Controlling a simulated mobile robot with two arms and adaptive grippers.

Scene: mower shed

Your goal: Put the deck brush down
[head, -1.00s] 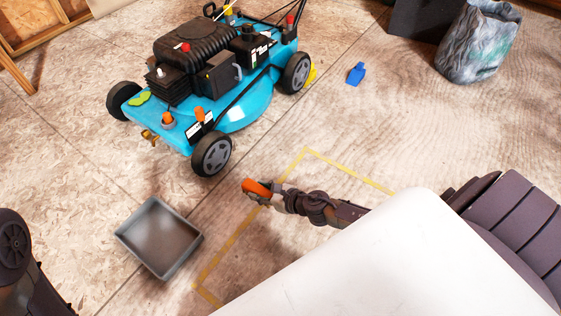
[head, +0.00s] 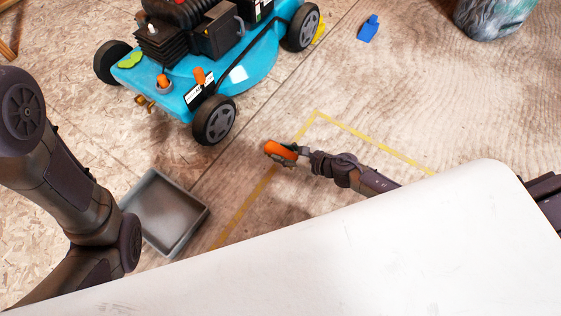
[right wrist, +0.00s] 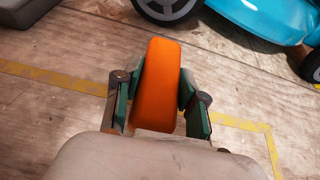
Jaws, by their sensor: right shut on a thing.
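The deck brush shows as an orange, rounded block (head: 280,150) near the middle of the head view. My right gripper (head: 289,154) is shut on it and holds it over the floor, near a corner of the yellow tape outline (head: 375,144). In the right wrist view, the brush (right wrist: 157,85) sits between the two green-padded fingers of my right gripper (right wrist: 162,88). Its underside is hidden, and I cannot tell its height above the floor. My left arm shows at the left of the head view, but its gripper is out of view.
A blue lawn mower (head: 240,77) stands beyond the brush. A grey tray (head: 202,217) lies to the left, partly behind my left arm. A small blue item (head: 368,29) and a mottled bin (head: 492,14) are at the back right. The floor inside the tape looks bare.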

